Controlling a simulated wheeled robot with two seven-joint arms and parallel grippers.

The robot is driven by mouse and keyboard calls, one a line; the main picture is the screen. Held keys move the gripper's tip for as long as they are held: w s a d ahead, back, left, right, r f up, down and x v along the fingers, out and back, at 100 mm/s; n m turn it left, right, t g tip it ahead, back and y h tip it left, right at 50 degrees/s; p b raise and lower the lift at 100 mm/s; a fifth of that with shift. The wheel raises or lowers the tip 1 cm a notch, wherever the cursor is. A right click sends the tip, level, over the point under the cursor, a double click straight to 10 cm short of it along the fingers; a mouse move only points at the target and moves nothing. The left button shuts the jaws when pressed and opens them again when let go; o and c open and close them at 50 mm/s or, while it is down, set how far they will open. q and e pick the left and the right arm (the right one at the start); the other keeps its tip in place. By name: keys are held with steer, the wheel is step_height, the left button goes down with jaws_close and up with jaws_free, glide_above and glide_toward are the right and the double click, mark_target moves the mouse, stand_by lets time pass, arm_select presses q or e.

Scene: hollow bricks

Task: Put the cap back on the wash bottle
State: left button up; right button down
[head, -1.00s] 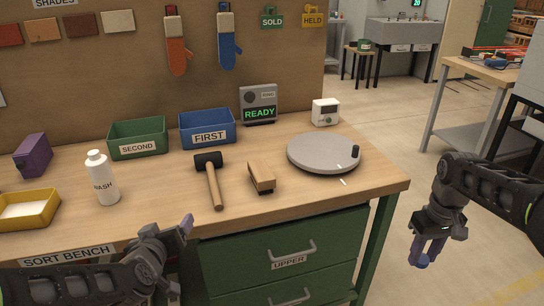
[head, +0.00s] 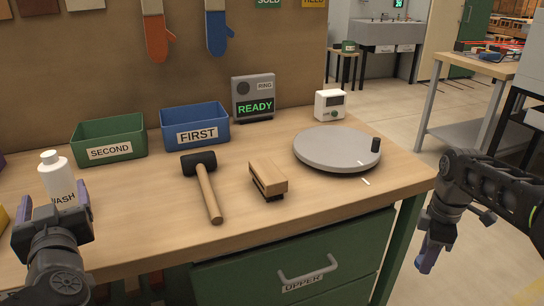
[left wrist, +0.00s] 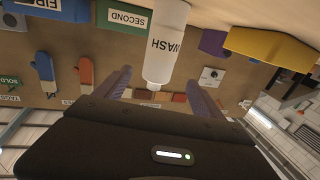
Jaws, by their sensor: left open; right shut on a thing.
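In the left wrist view the bottle (left wrist: 167,45) appears upside down, between the finger directions. My left gripper (head: 52,208) is open in front of the bottle, its fingers to either side in the picture; contact cannot be told. My right gripper (head: 426,258) hangs off the bench's right side, pointing down. It is shut on a small blue thing that looks like the cap, mostly hidden by the fingers.
A mallet (head: 207,190), a wooden block (head: 269,178) and a grey turntable (head: 335,147) with a dark knob lie on the bench (head: 150,225). Green (head: 109,140) and blue (head: 195,127) bins stand behind. The front strip of the bench is clear.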

mark_target(55, 182)
arm_select(q)
steer(key=shift+w, duration=0.1)
stand_by(0.3)
